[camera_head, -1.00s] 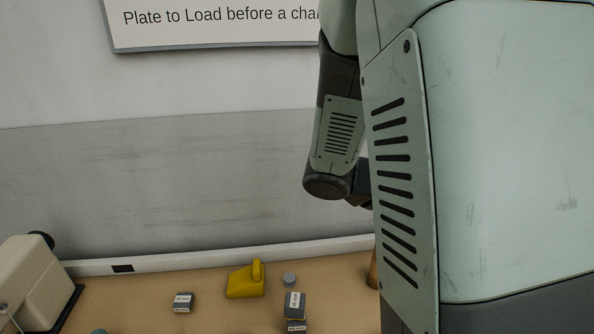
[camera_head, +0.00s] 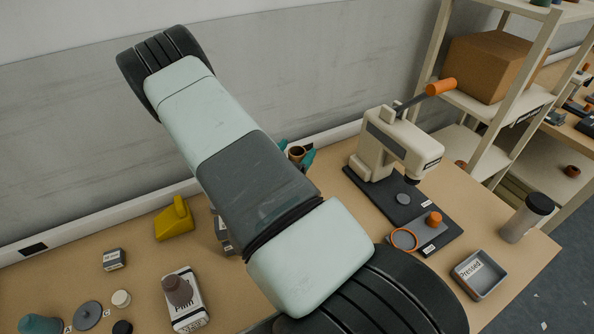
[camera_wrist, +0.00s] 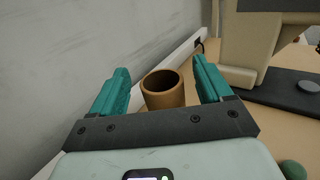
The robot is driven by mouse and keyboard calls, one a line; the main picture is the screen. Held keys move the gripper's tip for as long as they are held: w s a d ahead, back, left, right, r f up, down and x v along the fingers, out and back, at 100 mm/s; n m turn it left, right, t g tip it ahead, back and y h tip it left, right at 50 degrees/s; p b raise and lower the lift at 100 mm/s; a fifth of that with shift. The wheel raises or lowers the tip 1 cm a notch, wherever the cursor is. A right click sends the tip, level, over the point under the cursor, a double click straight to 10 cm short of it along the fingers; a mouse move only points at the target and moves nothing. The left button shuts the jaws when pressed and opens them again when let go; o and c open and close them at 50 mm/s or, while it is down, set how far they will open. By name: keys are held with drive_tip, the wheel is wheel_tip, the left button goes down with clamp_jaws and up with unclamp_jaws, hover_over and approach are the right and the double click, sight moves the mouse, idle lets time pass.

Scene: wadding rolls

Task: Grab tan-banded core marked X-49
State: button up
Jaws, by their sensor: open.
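A tan-brown hollow core (camera_wrist: 163,93) stands upright on the bench, its dark open bore facing up. In the wrist view it sits between the two teal fingers of my gripper (camera_wrist: 161,68), which are spread with a visible gap on each side. No marking such as X-49 is readable on it. In the head view my arm covers much of the bench centre. The core's rim (camera_head: 297,151) shows just past my forearm, with teal fingertips on either side.
A cream press (camera_head: 385,150) with an orange handle stands right of the core on a dark base. A grey "Pressed" tray (camera_head: 480,274) is at front right. A yellow object (camera_head: 174,220) and a white "Push" box (camera_head: 186,312) lie left. The wall is close behind.

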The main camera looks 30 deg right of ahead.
drive_tip(key=shift+w+d+f, duration=0.3)
drive_tip(key=shift+d+f, duration=0.1)
drive_tip(key=shift+f, duration=0.3)
drive_tip(key=shift+w+d+f, duration=0.25)
drive_tip(key=shift+d+f, duration=0.2)
drive_tip(key=shift+f, duration=0.25)
drive_tip(key=shift+w+d+f, duration=0.3)
drive_tip(key=shift+d+f, duration=0.1)
drive_tip(key=shift+f, duration=0.3)
drive_tip(key=shift+c, duration=0.4)
drive_tip(key=c, duration=1)
drive_tip(key=shift+o, duration=0.2)
